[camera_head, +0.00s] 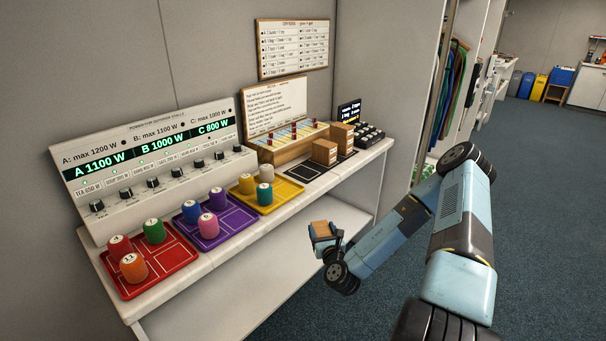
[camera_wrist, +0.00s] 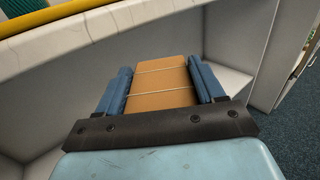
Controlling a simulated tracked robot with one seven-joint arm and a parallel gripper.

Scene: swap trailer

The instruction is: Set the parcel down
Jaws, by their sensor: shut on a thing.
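The parcel is a small brown box tied with light string. It is between the two blue fingers of my gripper (camera_wrist: 160,88) in the wrist view, where the parcel (camera_wrist: 160,75) fills the gap. In the head view my gripper (camera_head: 325,240) holds the parcel (camera_head: 322,229) in front of the bench's front edge, lower than the bench top and above the lower shelf's right part. The gripper is shut on it. The parcel's underside is hidden.
On the bench (camera_head: 215,243), two similar brown boxes (camera_head: 325,152) stand by a black marked mat (camera_head: 301,173). Red (camera_head: 160,280), purple (camera_head: 232,232) and yellow trays (camera_head: 283,194) hold numbered cylinders. The lower shelf (camera_head: 250,300) looks bare. Carpet lies open at right.

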